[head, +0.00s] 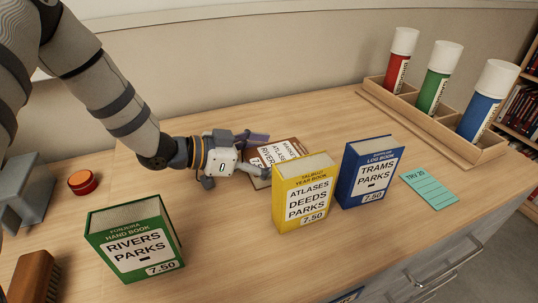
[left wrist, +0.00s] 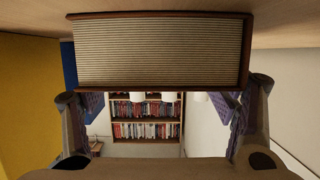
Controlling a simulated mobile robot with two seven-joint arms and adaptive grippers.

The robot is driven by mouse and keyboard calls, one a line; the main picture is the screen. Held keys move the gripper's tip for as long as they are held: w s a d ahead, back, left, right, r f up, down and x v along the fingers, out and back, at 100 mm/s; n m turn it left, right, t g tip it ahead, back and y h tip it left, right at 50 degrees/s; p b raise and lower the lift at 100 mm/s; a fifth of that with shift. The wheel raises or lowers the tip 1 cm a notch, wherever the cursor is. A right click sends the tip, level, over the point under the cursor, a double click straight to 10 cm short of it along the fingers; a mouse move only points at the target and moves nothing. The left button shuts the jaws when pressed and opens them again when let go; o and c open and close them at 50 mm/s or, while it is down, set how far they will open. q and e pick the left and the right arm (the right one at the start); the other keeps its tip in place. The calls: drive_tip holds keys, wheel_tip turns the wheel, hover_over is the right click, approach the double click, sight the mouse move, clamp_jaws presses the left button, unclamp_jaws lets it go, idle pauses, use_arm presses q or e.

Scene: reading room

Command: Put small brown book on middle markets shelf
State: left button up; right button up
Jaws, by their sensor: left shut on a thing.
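The small brown book (head: 284,151) lies on the wooden table behind the yellow book, which hides part of it. Its white label reads MARKETS, ATLASES and RIVERS. My left gripper (head: 256,154) reaches in from the left and is shut on the brown book, one finger on each side. In the left wrist view, the book's page block (left wrist: 160,52) and brown cover edges face the camera, with the purple-padded fingers at either side. A bookcase with filled shelves (left wrist: 146,108) shows far beyond; I cannot tell which shelf is the markets one. My right gripper is out of view.
A yellow book (head: 304,192) and a blue book (head: 369,172) stand close on the right. A green book (head: 135,240) stands front left, near a red-orange round tin (head: 82,182). A wooden rack (head: 437,125) holds three cylinders. A teal card (head: 430,190) lies right.

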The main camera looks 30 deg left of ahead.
use_arm(q)
drive_tip(key=o, duration=1.5)
